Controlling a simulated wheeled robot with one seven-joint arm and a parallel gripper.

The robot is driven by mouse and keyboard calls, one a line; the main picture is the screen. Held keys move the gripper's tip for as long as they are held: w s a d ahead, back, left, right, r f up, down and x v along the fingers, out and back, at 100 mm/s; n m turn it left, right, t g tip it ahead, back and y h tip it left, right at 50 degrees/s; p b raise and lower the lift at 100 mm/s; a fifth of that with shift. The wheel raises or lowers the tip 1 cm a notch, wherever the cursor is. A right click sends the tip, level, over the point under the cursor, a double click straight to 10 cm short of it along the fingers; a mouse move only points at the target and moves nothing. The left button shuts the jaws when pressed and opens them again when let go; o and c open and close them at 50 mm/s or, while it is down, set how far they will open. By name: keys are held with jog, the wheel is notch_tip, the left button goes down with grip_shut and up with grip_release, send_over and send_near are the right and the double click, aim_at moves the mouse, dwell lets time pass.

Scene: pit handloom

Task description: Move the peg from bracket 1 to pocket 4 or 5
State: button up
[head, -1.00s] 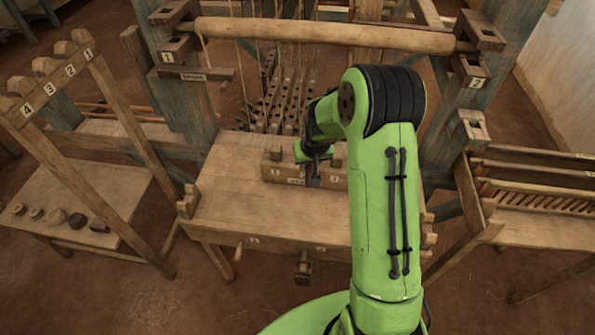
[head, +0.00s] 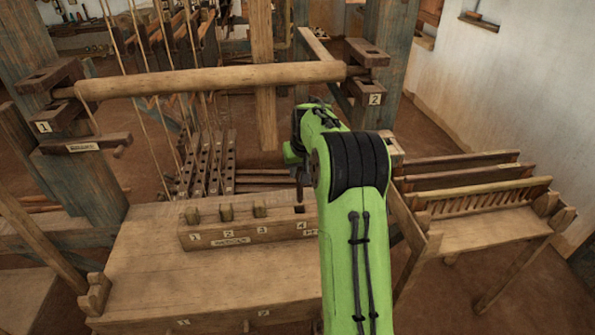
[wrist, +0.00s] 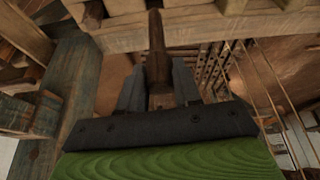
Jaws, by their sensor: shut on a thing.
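My gripper (head: 300,170) is over the right part of the wooden pocket block (head: 240,234) on the loom bench. In the wrist view, my gripper (wrist: 158,92) is shut on a dark brown peg (wrist: 157,45) that sticks out past the fingers. A dark spot by label 4 lies just below the gripper; I cannot tell if it is the peg's end or the open pocket. Pocket 5 is hidden behind my arm. Bracket 1 (head: 55,95) is on the left post.
A long round beam (head: 210,79) spans from bracket 1 to bracket 2 (head: 365,88). Upright cords and dark slotted bars (head: 205,165) stand behind the block. A slatted wooden rack (head: 480,195) is at the right. The bench top (head: 150,260) is clear at front left.

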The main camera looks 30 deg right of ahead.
aim_at(300, 198)
jog(key=shift+f+b, duration=4.25)
jog(key=shift+f, duration=1.95)
jog(key=o, duration=1.1)
jog(key=p+v, duration=0.5)
jog(key=v, duration=1)
jog(key=shift+s+r, duration=0.25)
jog(key=shift+r, duration=0.1)
